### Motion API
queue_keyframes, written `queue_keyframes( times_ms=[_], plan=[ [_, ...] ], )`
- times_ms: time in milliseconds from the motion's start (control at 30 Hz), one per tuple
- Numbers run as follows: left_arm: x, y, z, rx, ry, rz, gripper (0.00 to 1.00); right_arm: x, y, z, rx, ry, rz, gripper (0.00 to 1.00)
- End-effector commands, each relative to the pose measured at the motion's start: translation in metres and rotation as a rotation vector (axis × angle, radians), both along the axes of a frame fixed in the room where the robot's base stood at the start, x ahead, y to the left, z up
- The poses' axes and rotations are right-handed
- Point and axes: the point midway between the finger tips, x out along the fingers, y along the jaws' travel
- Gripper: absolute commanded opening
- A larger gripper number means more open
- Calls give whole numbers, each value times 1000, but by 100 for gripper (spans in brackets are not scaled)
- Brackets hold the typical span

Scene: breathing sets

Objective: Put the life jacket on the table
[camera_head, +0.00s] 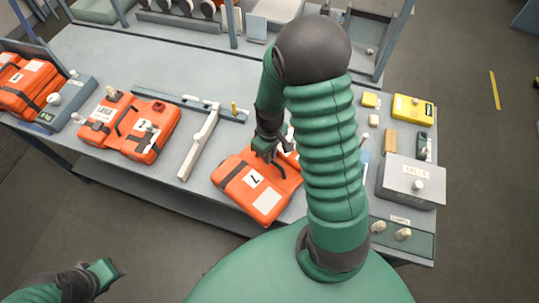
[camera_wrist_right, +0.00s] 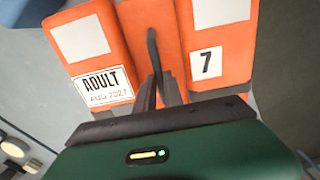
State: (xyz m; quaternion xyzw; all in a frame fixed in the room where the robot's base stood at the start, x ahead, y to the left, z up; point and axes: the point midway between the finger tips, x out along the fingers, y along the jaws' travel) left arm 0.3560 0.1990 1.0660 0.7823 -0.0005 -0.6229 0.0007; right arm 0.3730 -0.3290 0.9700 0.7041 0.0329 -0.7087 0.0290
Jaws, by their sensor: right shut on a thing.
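An orange life jacket (camera_head: 243,192) with a white number 7 label is at the front middle of the grey table (camera_head: 165,82). My right gripper (camera_head: 270,152) reaches down onto its upper part, and my arm hides its right side. In the right wrist view the same jacket (camera_wrist_right: 150,45) shows an "ADULT" label, and the fingers of my right gripper (camera_wrist_right: 165,88) are shut on its dark strap. I cannot tell whether the jacket rests on the table or is slightly above it. My left gripper (camera_head: 108,272) is low at the left, away from the table; its jaw opening is unclear.
Another orange life jacket (camera_head: 130,125) lies left of a white bar (camera_head: 199,145), and more orange jackets (camera_head: 25,85) lie at the far left. A yellow case (camera_head: 413,109) and a grey box (camera_head: 410,182) stand at the right.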

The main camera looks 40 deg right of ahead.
Motion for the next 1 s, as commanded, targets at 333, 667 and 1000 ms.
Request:
queue_keyframes(
  times_ms=[333,667,1000],
  plan=[
    [0,0,-1,0,0,0,36,0,0,-5,-1,-1,-2,15],
    [0,0,0,0,0,0,36,0,0,-4,-1,-1,-1,34],
    [0,0,-2,0,0,0,36,2,-1,33,-3,-8,-1,34]
  ],
)
